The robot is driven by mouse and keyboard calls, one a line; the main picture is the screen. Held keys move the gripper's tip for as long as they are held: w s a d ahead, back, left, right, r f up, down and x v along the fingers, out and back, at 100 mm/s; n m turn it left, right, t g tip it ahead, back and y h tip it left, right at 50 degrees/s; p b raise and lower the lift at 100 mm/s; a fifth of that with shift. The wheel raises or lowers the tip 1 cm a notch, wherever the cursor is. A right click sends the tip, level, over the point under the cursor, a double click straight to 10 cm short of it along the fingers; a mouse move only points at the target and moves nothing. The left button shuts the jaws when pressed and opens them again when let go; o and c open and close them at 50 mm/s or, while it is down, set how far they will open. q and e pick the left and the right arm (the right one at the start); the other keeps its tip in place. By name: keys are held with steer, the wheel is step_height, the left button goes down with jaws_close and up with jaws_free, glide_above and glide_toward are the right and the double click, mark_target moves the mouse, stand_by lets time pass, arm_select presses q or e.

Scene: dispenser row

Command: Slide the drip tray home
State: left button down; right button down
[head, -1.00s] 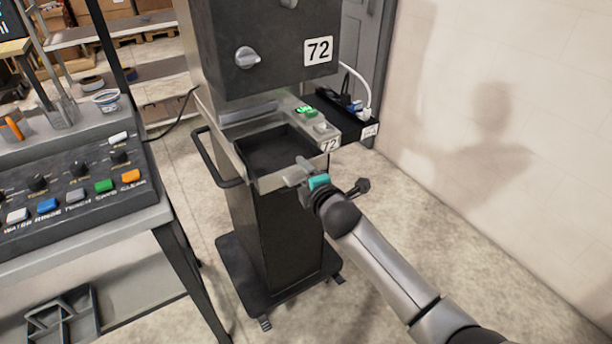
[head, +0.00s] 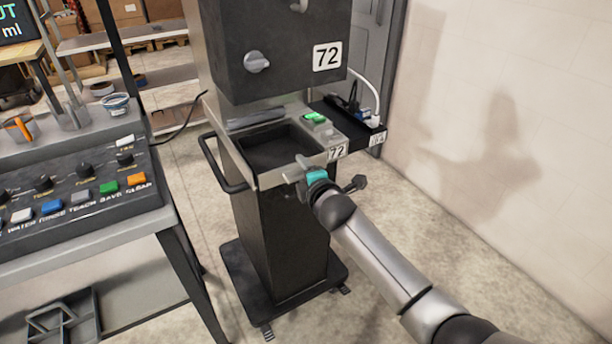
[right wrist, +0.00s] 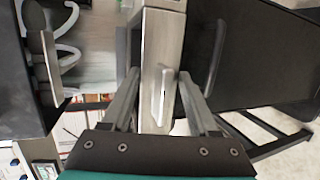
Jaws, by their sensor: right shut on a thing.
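The drip tray (head: 273,150) is a dark shallow tray with a pale metal front, in the body of the dark dispenser (head: 276,85) marked 72. The tray lies below the dispenser's head, and its inside looks empty. My right gripper (head: 303,168) is at the right part of the tray's front, its arm coming from the lower right. In the right wrist view, its two fingers (right wrist: 160,100) stand either side of the pale front with its small bar handle (right wrist: 167,95). It is shut on the tray; the exact contact is partly hidden. My left gripper is out of view.
A lit green switch (head: 315,118) sits right of the tray. A black side shelf (head: 350,125) holds a plug and white cable. A black rail (head: 222,170) curves along the dispenser's left side. A control panel (head: 75,190) on a bench stands left; a wall is right.

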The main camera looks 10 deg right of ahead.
steer(key=shift+w+a+r+b, duration=0.1)
steer(key=shift+w+a+b, duration=0.25)
steer(key=shift+w, duration=0.4)
steer(key=shift+c, duration=0.4)
jaws_free()
steer(key=shift+d, duration=0.1)
steer(key=shift+s+f, duration=0.1)
steer(key=shift+f, duration=0.1)
steer(key=shift+s+r, duration=0.1)
steer(key=shift+s, duration=0.1)
steer(key=p+v, duration=0.5)
steer(key=v, duration=0.9)
steer(key=shift+s+r, duration=0.15)
steer(key=shift+s, duration=0.25)
